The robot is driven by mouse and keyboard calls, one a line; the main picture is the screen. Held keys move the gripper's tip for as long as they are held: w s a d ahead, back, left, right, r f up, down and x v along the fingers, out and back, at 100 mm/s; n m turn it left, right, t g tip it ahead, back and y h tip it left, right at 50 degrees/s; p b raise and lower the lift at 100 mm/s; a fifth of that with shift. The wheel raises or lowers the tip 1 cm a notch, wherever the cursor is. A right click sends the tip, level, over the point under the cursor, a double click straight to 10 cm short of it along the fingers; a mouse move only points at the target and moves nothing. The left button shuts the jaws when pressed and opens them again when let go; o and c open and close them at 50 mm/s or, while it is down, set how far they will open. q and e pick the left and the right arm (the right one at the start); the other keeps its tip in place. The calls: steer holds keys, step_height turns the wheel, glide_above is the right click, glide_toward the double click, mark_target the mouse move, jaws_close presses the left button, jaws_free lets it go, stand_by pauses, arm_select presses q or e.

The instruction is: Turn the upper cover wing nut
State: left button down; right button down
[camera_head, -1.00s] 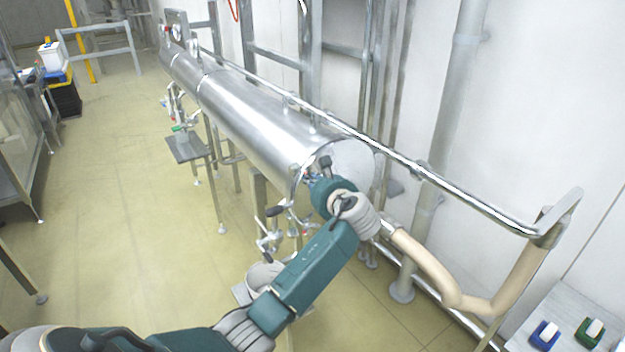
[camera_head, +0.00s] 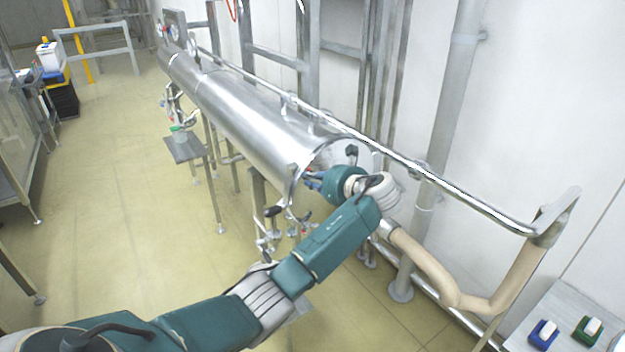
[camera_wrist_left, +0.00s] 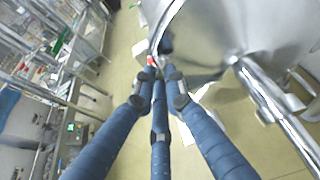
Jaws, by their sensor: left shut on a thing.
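The steel cover (camera_head: 330,157) closes the near end of the long horizontal vessel (camera_head: 235,110). My left gripper (camera_head: 312,182) is at the cover's left rim, its blue fingers pointing at the rim. In the left wrist view its three fingers (camera_wrist_left: 160,80) close together beside the rim, shut on a small part. That part is mostly hidden; it seems to be the upper wing nut, with a bit of red and white (camera_wrist_left: 151,62) at the tips. A dark knob-like part (camera_head: 352,151) shows above my wrist; I cannot tell what it belongs to. My right gripper is not in view.
A black handle (camera_head: 274,211) and valves hang below the vessel's near end. A steel rail (camera_head: 460,194) runs along the right side, with a beige hose (camera_head: 430,265) below it.

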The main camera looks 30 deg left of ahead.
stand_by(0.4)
arm_select(q)
steer(key=c, duration=1.8)
jaws_free()
steer(key=v, duration=1.2)
steer(key=shift+w, duration=0.1)
